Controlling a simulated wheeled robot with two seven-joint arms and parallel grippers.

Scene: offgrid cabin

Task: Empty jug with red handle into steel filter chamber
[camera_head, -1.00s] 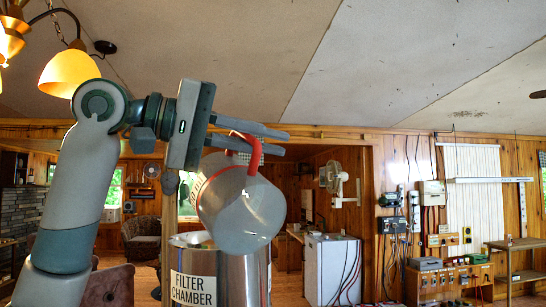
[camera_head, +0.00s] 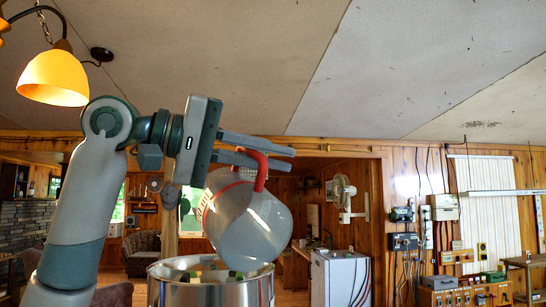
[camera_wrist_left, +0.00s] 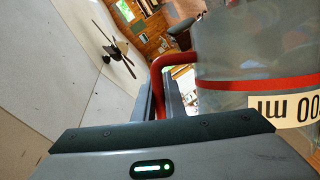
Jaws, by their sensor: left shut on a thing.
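The jug with red handle (camera_head: 249,222) is a translucent, rounded vessel with a red band, tilted over in the head view. My left gripper (camera_head: 291,159) is shut on its red handle (camera_head: 261,170). The steel filter chamber (camera_head: 212,294) is an open-topped metal cylinder below the jug; the jug's lower edge overlaps its far rim in the picture. I cannot tell whether they touch or whether anything is pouring. In the left wrist view the jug's wall (camera_wrist_left: 245,50) shows a red band and part of an "ml" label. The chamber's lower part is out of frame.
A yellow lamp (camera_head: 54,78) hangs at upper left, near my arm. A white cabinet (camera_head: 340,277) stands behind to the right. Electrical boxes (camera_head: 443,207) and a fan (camera_head: 343,193) are on the back wall. The air right of the jug looks clear.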

